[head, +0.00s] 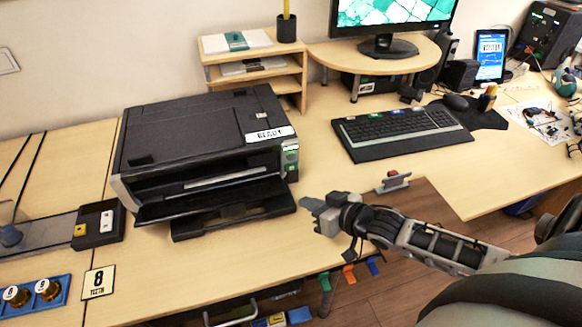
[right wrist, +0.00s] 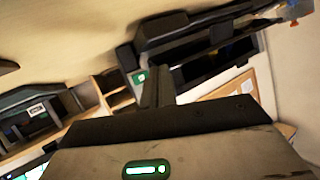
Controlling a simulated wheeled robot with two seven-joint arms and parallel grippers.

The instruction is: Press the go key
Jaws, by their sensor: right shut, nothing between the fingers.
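A dark printer (head: 205,135) stands on the desk, with a white label reading READY (head: 270,134) at its front right top. A narrow light panel (head: 290,160) on its front right corner carries small green marks or keys (head: 291,147); which is the go key is too small to read. A green spot (right wrist: 141,76) also shows by the printer in the right wrist view. My right gripper (head: 308,204) is shut and empty, just right of the printer's front tray and below the panel, apart from it. Its fingers (right wrist: 157,84) point toward the printer in the wrist view. My left gripper is out of view.
The printer's output tray (head: 225,205) sticks out at the front. A keyboard (head: 400,130) lies to the right, with a wooden shelf (head: 300,75) behind. A small red-handled item (head: 393,181) is at the desk edge. A black box with switches (head: 98,222) is at left.

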